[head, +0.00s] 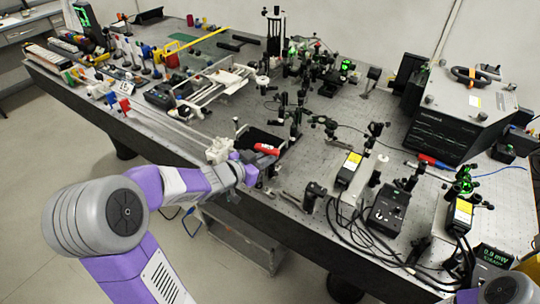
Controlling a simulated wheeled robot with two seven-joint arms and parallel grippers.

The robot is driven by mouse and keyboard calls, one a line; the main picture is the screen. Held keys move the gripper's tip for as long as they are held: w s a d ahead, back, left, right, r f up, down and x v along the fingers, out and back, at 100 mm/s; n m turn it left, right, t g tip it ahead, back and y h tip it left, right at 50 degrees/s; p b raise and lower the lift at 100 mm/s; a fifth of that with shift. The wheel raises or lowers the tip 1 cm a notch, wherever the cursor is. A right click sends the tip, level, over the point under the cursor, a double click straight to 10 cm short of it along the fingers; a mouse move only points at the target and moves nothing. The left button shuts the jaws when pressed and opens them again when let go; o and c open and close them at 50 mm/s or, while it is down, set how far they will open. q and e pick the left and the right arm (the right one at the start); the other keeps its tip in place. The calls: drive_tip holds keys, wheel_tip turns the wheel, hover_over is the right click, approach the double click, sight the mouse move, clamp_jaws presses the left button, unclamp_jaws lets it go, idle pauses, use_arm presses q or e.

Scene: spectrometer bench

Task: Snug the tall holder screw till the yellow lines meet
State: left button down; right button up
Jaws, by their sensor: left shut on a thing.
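My left gripper (254,167) is at the front edge of the bench, beside a black tray. A red-handled tool (267,149) with a pale mark is right at its fingers, and the gripper appears shut on it. The wrist hides part of the grip. Several posts and holders stand on the bench, including a tall black one (274,30) at the back. I cannot tell which bears the task's screw, and the yellow lines are too small to make out. My right gripper is not in view; only purple and grey parts of my arm show at the lower right.
The black tray (284,137) is behind the gripper. Optics mounts crowd the bench (335,103) behind and right. A black box (345,170) with a yellow label and cables stands to the right. A large grey-black unit (440,135) is at the back right.

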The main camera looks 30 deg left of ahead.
use_arm(q)
drive_tip(key=shift+s+r, duration=0.1)
drive_tip(key=shift+s, duration=0.15)
wheel_tip(320, 180, down, 5)
drive_tip(key=shift+r+b, duration=0.1)
drive_tip(key=shift+b, duration=1.15)
drive_tip(key=shift+f, duration=0.2)
drive_tip(key=shift+f+b, duration=0.6)
drive_tip(key=shift+f, duration=0.05)
